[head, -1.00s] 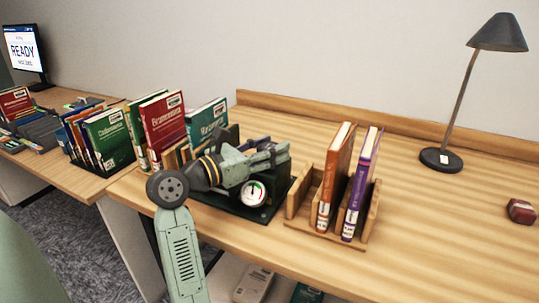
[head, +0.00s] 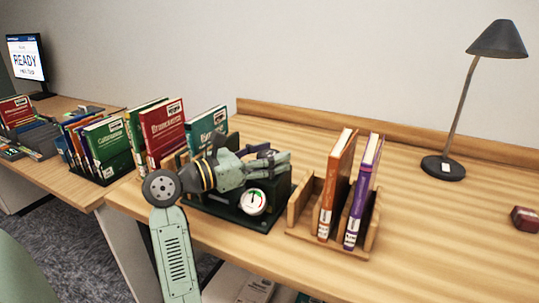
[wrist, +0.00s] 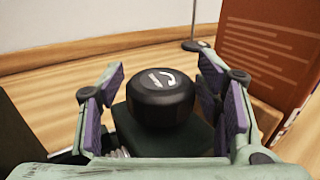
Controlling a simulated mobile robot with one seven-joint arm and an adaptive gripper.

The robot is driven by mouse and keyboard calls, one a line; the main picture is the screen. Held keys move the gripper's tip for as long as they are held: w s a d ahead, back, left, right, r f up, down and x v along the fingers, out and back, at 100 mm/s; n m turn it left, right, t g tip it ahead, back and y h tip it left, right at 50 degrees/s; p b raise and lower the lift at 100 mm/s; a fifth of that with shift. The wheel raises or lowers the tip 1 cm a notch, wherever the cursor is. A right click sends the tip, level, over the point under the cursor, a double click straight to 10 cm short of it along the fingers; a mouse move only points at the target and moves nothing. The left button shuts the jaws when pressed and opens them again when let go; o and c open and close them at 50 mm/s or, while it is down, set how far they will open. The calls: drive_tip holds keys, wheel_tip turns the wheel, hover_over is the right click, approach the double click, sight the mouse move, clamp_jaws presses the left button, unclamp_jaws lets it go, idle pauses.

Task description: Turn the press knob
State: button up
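The press knob (wrist: 160,98) is a round black cap with a white curved mark on top, seen close in the wrist view. My gripper (wrist: 163,95) is open, with a purple-padded finger on each side of the knob. Narrow gaps show between the pads and the knob. The knob sits on a dark green body (wrist: 128,135) of the press. In the head view the press base (head: 228,212) is dark green with a round white gauge (head: 253,202). My gripper (head: 276,160) is above it and hides the knob there.
A wooden rack (head: 300,205) holding an orange book (head: 337,185) and a purple book (head: 361,190) stands close right of the press. Several books (head: 164,132) stand behind and left. A lamp (head: 443,167) is farther right, with clear desk between.

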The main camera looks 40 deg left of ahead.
drive_tip(key=shift+o, duration=0.8)
drive_tip(key=shift+s, duration=0.1)
drive_tip(key=v, duration=0.7)
drive_tip(key=shift+s, duration=0.15)
